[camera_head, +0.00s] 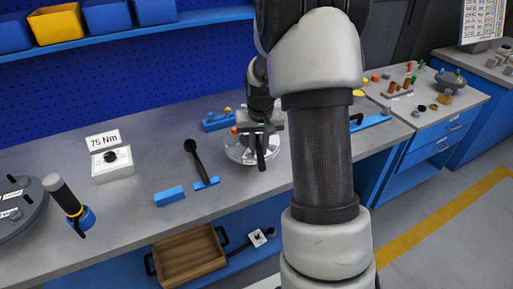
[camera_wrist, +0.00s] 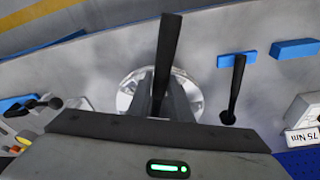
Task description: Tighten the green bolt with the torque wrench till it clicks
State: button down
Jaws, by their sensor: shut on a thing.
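My gripper (camera_head: 260,128) is over the flanged shell (camera_head: 235,152), a round silver part on the bench. It is shut on a black-handled tool, seemingly the torque wrench (camera_head: 262,158). In the wrist view the black handle (camera_wrist: 168,45) sticks out past the jaws (camera_wrist: 160,100), above the shell (camera_wrist: 128,98). The wrench's head is hidden. I cannot make out the green bolt; the gripper and tool cover much of the shell. A small orange piece (camera_head: 233,130) shows at the shell's far left edge.
A blue block (camera_head: 169,196), a white box with a black knob (camera_head: 112,165) and a "75 Nm" sign (camera_head: 103,140) are farther left. A wooden tray (camera_head: 188,258) is below.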

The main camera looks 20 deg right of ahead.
jog(key=shift+d, duration=0.1)
dwell(0.3)
jog(key=shift+w+r+p, duration=0.1)
jog(key=shift+r+p, duration=1.95)
jog(key=shift+r, duration=1.1)
